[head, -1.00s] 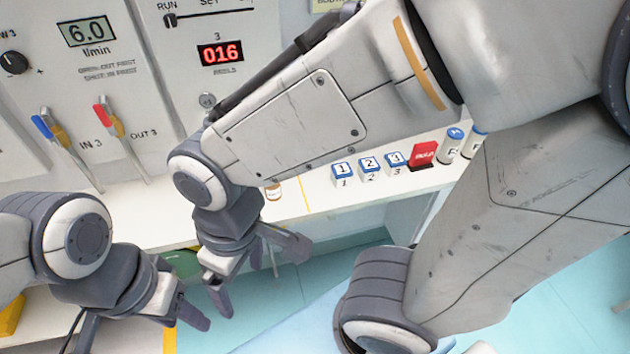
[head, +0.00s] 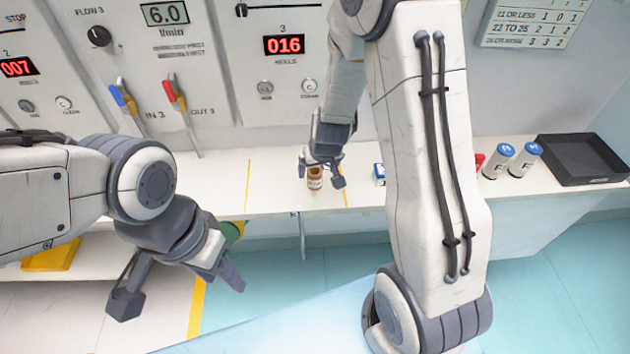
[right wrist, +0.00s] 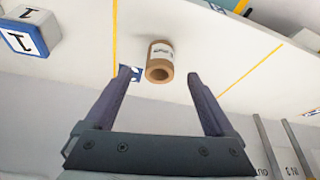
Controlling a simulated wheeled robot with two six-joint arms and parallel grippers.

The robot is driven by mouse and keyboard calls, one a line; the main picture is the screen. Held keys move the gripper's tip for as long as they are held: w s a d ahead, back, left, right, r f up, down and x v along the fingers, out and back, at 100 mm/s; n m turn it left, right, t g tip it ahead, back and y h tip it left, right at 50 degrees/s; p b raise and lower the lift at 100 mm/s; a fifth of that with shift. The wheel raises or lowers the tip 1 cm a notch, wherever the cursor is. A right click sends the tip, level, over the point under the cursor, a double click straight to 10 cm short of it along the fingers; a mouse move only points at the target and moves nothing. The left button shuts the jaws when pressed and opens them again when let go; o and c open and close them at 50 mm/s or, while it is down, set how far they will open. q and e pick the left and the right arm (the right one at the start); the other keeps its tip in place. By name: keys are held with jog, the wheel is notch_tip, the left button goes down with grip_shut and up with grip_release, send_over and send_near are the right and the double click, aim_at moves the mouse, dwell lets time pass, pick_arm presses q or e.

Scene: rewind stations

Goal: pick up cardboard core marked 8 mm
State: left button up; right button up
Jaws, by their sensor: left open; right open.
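A small brown cardboard core (head: 314,178) with a white label stands on the white counter, near its front edge. It also shows in the right wrist view (right wrist: 159,68); its label is too small to read. My right gripper (head: 321,172) is open at the core, with one finger on each side of it in the head view. In the right wrist view the open fingers (right wrist: 160,80) point at the core, which lies between and just beyond the tips; I see no grip on it. My left gripper (head: 180,287) is open and empty, low in front of the counter.
The counter (head: 215,180) has yellow dividing lines. A block marked 1 (right wrist: 30,37) is beside the core's section. White bottles with blue caps (head: 497,160) and a black tray (head: 585,160) stand right. Levers (head: 180,105) stick out of the back panel.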

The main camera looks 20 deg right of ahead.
jog(key=b+x, duration=0.2)
jog(key=x, duration=0.4)
jog(key=shift+w+f, duration=0.15)
grip_shut()
